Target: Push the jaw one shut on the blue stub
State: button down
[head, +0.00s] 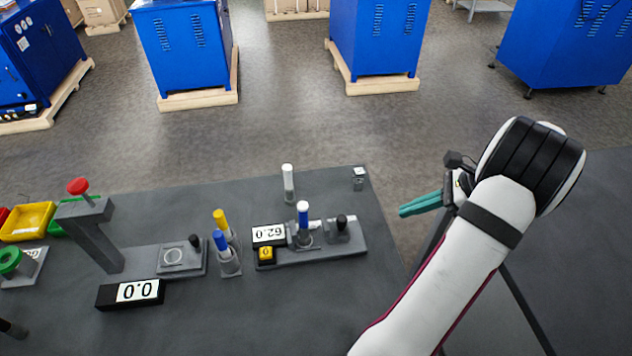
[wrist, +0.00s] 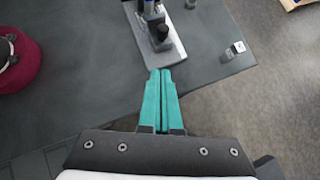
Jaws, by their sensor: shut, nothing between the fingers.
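A blue stub (head: 303,218) with a white top stands upright on the long grey base plate (head: 345,246) on the bench. Just right of it on the same plate is the jaw (head: 341,235), a grey block with a black knob; a clear gap seems to show between them.
Blue- and yellow-capped pieces (head: 225,242) stand further left. A white cylinder (head: 288,182) and a small cube (head: 358,180) are behind. The bench's right edge lies near my gripper.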

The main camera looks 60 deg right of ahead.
send_near(343, 234)
jog(key=shift+w+d+f, duration=0.1)
jog(key=shift+d+f, duration=0.3)
jog(key=shift+f, duration=0.2)
jog(key=shift+w+d+f, duration=0.1)
jog(key=shift+d+f, duration=0.3)
jog(key=shift+f, duration=0.2)
jog(key=w, duration=0.2)
jog(key=shift+w+a+r, duration=0.1)
jog(key=shift+w+a, duration=0.15)
jog(key=shift+a, duration=0.15)
jog(key=shift+w+a, duration=0.15)
jog(key=shift+w, duration=0.4)
jog(key=shift+a, duration=0.1)
jog(key=shift+w+a, duration=1.25)
jog(key=shift+w, duration=0.1)
